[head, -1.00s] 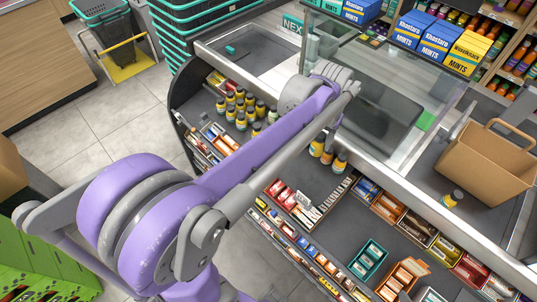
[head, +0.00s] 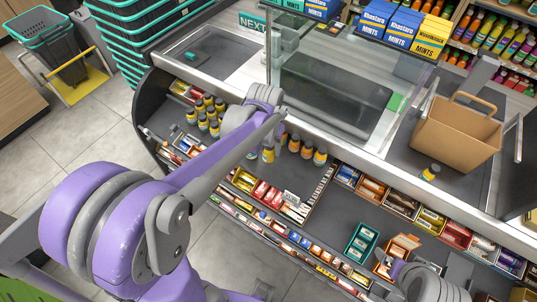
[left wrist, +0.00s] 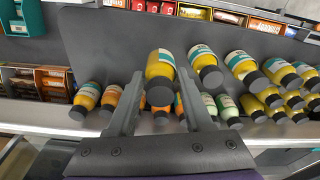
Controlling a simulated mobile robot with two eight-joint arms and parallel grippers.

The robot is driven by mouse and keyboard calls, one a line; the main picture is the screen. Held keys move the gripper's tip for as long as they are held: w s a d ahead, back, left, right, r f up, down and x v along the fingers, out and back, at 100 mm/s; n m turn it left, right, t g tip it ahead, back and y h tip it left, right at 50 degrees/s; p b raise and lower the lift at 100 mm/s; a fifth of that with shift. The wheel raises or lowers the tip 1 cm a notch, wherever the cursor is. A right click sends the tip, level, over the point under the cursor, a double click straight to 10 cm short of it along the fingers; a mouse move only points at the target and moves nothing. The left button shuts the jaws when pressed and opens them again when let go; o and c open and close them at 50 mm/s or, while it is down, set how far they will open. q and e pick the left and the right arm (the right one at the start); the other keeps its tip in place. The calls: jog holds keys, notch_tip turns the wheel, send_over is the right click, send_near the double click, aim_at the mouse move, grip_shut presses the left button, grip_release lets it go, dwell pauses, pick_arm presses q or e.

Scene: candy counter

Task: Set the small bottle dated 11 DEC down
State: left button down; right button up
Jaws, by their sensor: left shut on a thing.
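My left gripper (left wrist: 158,100) is shut on a small yellow bottle (left wrist: 160,66) with a dark cap and a pale label. In the head view the held bottle (head: 268,154) shows just beyond the end of my left arm, left of a short row of orange-yellow bottles (head: 306,149). The date on its label cannot be read. Whether its base touches the dark counter surface (head: 345,193) cannot be told. The fingers are mostly hidden by the arm in the head view.
A cluster of similar bottles (head: 208,113) stands to the left on the counter. A lone bottle (head: 430,172) stands near the brown basket (head: 456,135). Candy boxes (head: 270,193) line the front. A glass screen (head: 330,80) rises behind the row.

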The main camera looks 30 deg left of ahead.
aim_at(269, 154)
pick_arm(q)
jog(key=shift+f, duration=1.9)
jog(key=shift+f+b, duration=0.2)
jog(key=shift+b, duration=0.1)
jog(key=shift+c, duration=1.5)
grip_release()
jog(key=shift+r, duration=0.15)
